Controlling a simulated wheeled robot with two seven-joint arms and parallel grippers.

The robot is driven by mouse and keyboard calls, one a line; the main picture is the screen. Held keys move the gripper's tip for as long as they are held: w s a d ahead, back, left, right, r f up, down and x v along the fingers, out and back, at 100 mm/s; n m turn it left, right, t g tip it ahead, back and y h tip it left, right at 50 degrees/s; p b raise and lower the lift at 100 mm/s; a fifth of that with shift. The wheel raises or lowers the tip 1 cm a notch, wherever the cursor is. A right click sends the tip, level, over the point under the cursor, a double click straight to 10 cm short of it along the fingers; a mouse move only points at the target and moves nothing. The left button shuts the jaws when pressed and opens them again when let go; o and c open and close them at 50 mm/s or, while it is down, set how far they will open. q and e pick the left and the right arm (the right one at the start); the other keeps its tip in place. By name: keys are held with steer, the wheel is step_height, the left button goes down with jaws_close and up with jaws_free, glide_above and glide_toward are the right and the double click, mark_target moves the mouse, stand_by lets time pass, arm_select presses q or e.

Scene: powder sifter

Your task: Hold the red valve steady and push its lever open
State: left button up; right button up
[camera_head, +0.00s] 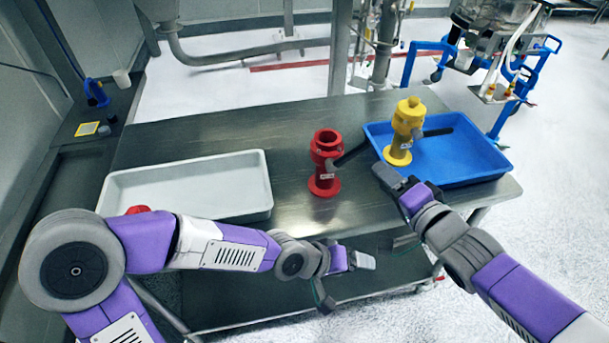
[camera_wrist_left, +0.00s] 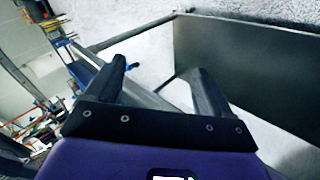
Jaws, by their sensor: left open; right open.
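The red valve (camera_head: 325,170) stands upright on the metal table, with its dark lever (camera_head: 352,154) sticking out to the right. My right gripper (camera_head: 390,176) is open at the table's front right, beside the blue tray and to the right of the red valve, apart from it. My left gripper (camera_head: 348,279) is low in front of the table edge, below the red valve and apart from it. The left wrist view shows its two fingers (camera_wrist_left: 158,68) spread with nothing between them. The red valve cannot be made out in that view.
A yellow valve (camera_head: 401,152) with a dark lever stands at the left side of the blue tray (camera_head: 478,178). A grey tray (camera_head: 262,190) is on the left, with a red object (camera_head: 138,209) partly hidden by my left arm. The table (camera_head: 240,130) behind the red valve is clear.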

arm_select(q)
steer(key=w+a+r+m+t+y, duration=0.2)
steer(key=w+a+r+t, duration=0.6)
steer(key=w+a+r, duration=0.8)
steer(key=m+g+h, duration=0.1)
steer(key=m+h, duration=0.1)
steer(key=m, duration=0.4)
glide_toward(318, 171)
steer(key=x, duration=0.4)
steer(key=shift+w+a+f, duration=0.15)
steer(key=shift+w+a, duration=0.2)
steer(key=shift+d+f+m+g+h, duration=0.1)
steer(key=shift+d+m+g+h, duration=0.25)
steer(key=shift+d+m, duration=0.2)
steer(key=x, duration=0.7)
steer(key=shift+w+d, duration=0.15)
steer(key=shift+c, duration=0.4)
